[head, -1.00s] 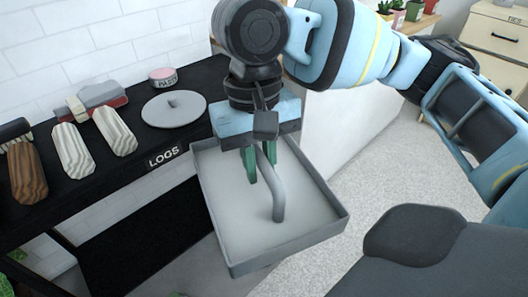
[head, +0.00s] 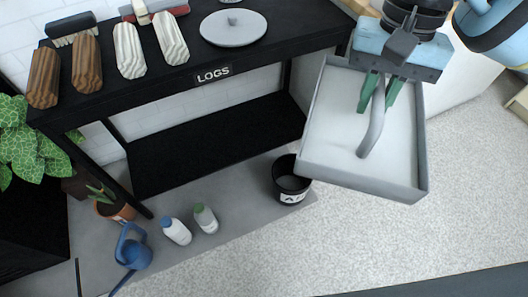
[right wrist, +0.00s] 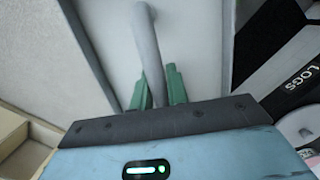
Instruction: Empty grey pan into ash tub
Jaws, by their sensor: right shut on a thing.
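The grey pan (head: 335,120) is a shallow rectangular tray with a bent grey handle (head: 374,128), at the upper right of the head view. My right gripper (head: 376,104) has its green fingers shut around the handle and holds the pan in the air, roughly level. The right wrist view shows the pan's pale inside (right wrist: 195,45) and the handle between the fingers (right wrist: 156,85). I cannot make out any loose contents. The ash tub (head: 288,182) is a small black bucket on the floor, with a partly readable white label. The pan's near left corner overlaps its rim in view. My left gripper is not in view.
A black bench (head: 180,72) marked LOGS carries several logs, a grey round lid (head: 233,28) and a brush. Two bottles (head: 205,219), a blue watering can (head: 133,248) and potted plants stand left of the tub. Pale carpet (head: 450,215) on the right is clear.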

